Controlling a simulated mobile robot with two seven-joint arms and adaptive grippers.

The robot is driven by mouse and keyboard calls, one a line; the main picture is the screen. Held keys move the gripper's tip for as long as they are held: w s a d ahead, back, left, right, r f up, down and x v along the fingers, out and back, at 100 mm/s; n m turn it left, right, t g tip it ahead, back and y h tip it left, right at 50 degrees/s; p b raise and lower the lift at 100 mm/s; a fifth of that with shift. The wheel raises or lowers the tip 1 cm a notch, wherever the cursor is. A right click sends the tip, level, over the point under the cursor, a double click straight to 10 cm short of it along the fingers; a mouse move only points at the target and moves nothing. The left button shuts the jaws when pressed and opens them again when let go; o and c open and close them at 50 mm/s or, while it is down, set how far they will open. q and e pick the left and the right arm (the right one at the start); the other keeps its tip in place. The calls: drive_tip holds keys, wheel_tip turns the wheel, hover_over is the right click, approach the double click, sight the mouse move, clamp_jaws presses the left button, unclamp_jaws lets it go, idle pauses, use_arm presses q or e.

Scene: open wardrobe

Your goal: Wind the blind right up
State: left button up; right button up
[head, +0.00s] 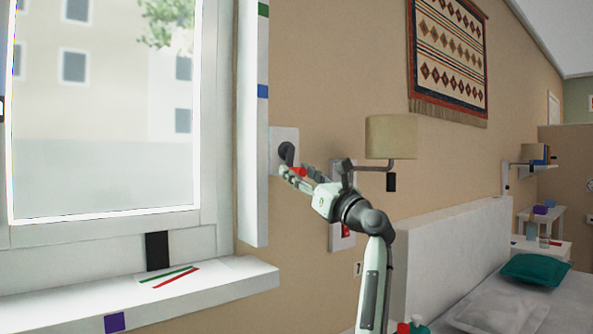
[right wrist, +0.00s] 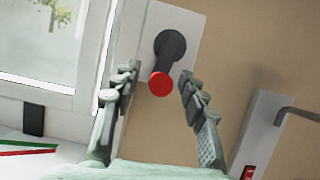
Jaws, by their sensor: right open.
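A dark crank (head: 286,151) with a red knob is mounted on a pale plate (head: 280,136) on the wall right of the window. In the right wrist view the crank arm (right wrist: 170,46) hangs down, slightly tilted, with the red knob (right wrist: 160,84) at its lower end. My right gripper (right wrist: 160,76) is open, with its fingers on either side of the red knob; I cannot tell whether they touch it. The window (head: 100,120) shows buildings through the glass, and I cannot make out a blind in it. My left gripper is not in view.
A wall lamp (head: 390,138) and a plate with a red switch (head: 345,231) are close to my right arm. The window sill (head: 200,298) juts out at lower left. A bed (head: 520,300) stands at lower right.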

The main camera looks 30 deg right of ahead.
drive_tip(key=shift+w+r, duration=0.15)
drive_tip(key=shift+w, duration=0.25)
drive_tip(key=shift+c, duration=0.6)
drive_tip(key=shift+a, duration=0.1)
clamp_jaws()
drive_tip(key=shift+n+y, duration=0.4)
